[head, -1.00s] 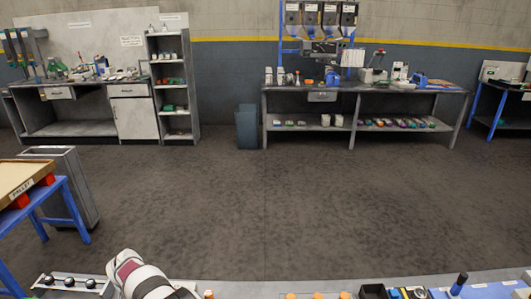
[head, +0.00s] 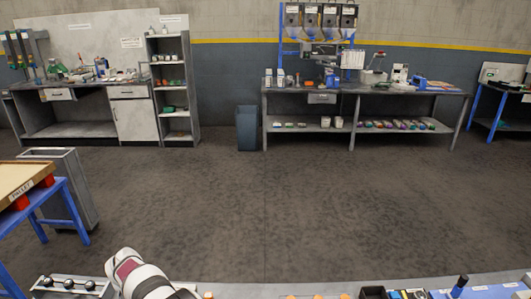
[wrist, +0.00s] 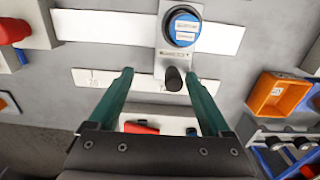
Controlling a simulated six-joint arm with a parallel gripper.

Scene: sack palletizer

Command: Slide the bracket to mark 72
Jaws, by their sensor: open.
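In the wrist view, the bracket (wrist: 172,58) is a grey metal plate across a white rail (wrist: 110,25). It has a round blue knob with small labels on top and a dark rounded peg at its near end. A pale scale strip (wrist: 92,78) lies below the rail; a mark that looks like 70 shows at its left, and the lettering near the peg is partly hidden. My gripper (wrist: 160,74) is open, its two teal fingers spread. The peg lies between the fingertips in the picture, nearer the right one; I cannot tell whether they touch.
A red object (wrist: 140,127) shows between the fingers, lower down. An orange bin (wrist: 274,95) is at the right and another red object (wrist: 14,31) at the upper left. In the head view, a blue-legged pallet stand (head: 62,205) is at the left; the floor beyond the bench is clear.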

